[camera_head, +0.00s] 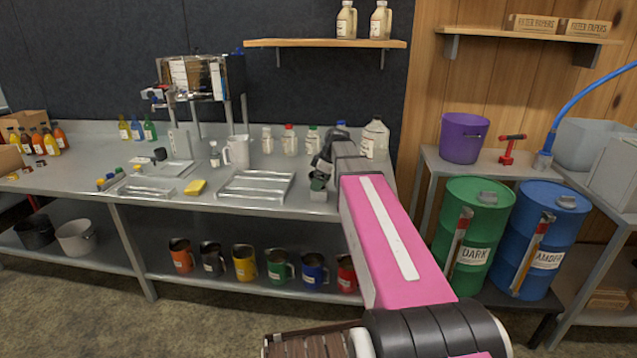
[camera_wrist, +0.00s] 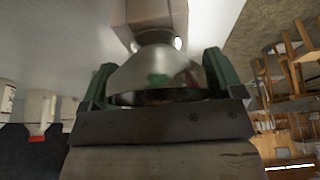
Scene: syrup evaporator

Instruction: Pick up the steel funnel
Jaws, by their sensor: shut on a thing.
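The steel funnel (camera_wrist: 160,72) shows in the wrist view as a shiny metal cone. It sits between the two green fingers of my gripper (camera_wrist: 158,82), which press on its sides. In the head view my gripper (camera_head: 319,182) is at the right end of the steel counter, beside the slatted metal tray. The funnel is hard to make out there, hidden by my arm and gripper. I cannot tell whether it touches the counter.
The slatted tray (camera_head: 256,186), a white pitcher (camera_head: 238,151) and a large jug (camera_head: 375,139) stand on the counter (camera_head: 60,180). Several bottles line its back. Coloured mugs (camera_head: 245,263) fill the lower shelf. Green (camera_head: 478,228) and blue (camera_head: 540,245) drums stand at right.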

